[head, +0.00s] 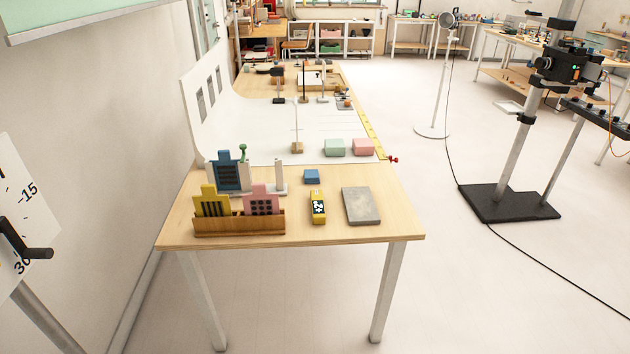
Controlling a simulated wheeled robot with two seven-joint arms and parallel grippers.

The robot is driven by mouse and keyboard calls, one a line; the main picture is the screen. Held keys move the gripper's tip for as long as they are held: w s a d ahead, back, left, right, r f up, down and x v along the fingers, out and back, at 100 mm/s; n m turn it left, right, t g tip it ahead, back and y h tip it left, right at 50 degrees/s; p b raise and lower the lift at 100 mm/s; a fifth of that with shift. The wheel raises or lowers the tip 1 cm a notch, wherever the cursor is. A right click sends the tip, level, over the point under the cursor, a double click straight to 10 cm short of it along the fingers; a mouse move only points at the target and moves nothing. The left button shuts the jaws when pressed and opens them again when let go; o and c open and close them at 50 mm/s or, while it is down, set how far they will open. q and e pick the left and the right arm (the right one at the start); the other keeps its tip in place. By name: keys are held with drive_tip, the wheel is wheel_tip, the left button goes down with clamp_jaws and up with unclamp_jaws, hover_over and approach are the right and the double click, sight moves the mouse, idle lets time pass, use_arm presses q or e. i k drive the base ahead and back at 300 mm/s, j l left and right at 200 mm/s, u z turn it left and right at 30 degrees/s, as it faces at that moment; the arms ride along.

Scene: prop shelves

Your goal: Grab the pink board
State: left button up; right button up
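A pink board (263,201) with dark square holes and a raised tab on top stands upright in a wooden rack (240,224) at the front left of the near table. Its lower edge is hidden behind the rack's front wall. A yellow board (213,202) with dark slots stands to its left in the same rack. A blue board (228,172) stands behind them. Neither of my grippers shows in the head view.
On the wooden table (290,236) lie a yellow box (318,207), a grey slab (361,206) and a blue block (312,176). Green (335,147) and pink (363,146) blocks sit farther back. A wall runs along the left; the floor (480,290) at right front is mostly clear.

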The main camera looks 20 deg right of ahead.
sight(259, 203)
drive_tip(key=i+l, duration=1.2)
